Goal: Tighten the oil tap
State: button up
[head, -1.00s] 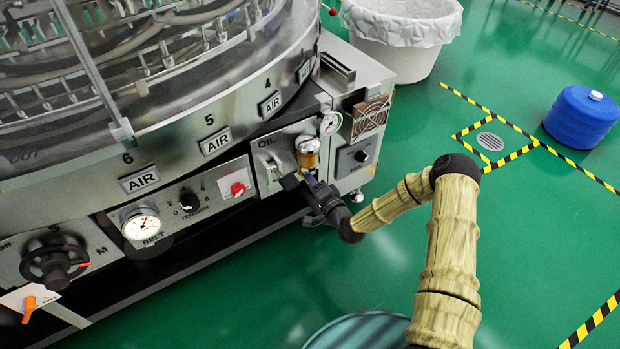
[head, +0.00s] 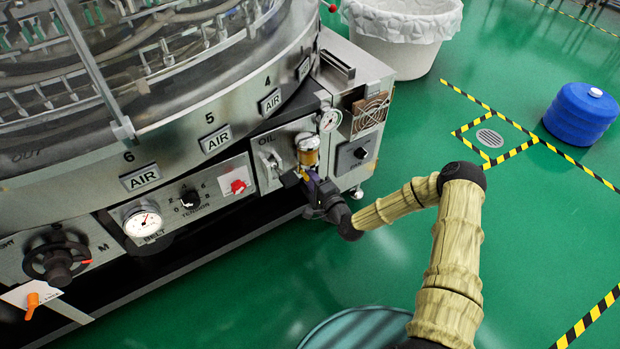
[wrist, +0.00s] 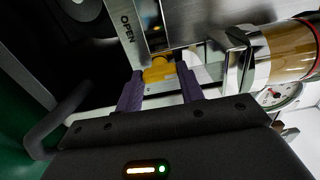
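The oil tap is a small yellow handle (wrist: 158,72) below the oil cup on the machine's OIL panel. In the head view only a bit of its yellow (head: 303,175) shows by my fingers. My gripper (wrist: 160,82) has its two purple fingers on either side of the yellow handle, with the tips against its edges. My gripper also shows in the head view (head: 305,181), reaching the panel from the lower right. The amber oil cup (head: 308,157) stands just above the tap.
A pressure gauge (head: 330,120) is above right of the cup, and a pale lever (head: 270,164) is to its left. A red knob (head: 238,186) lies farther left. Green floor is open to the right, with a blue drum (head: 581,115) and a white bin (head: 402,38).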

jog(key=o, duration=0.4)
jog(key=shift+c, duration=0.2)
jog(key=p+v, duration=0.5)
jog(key=v, duration=1.2)
jog(key=shift+s+d+p, duration=0.2)
jog(key=shift+p, duration=0.1)
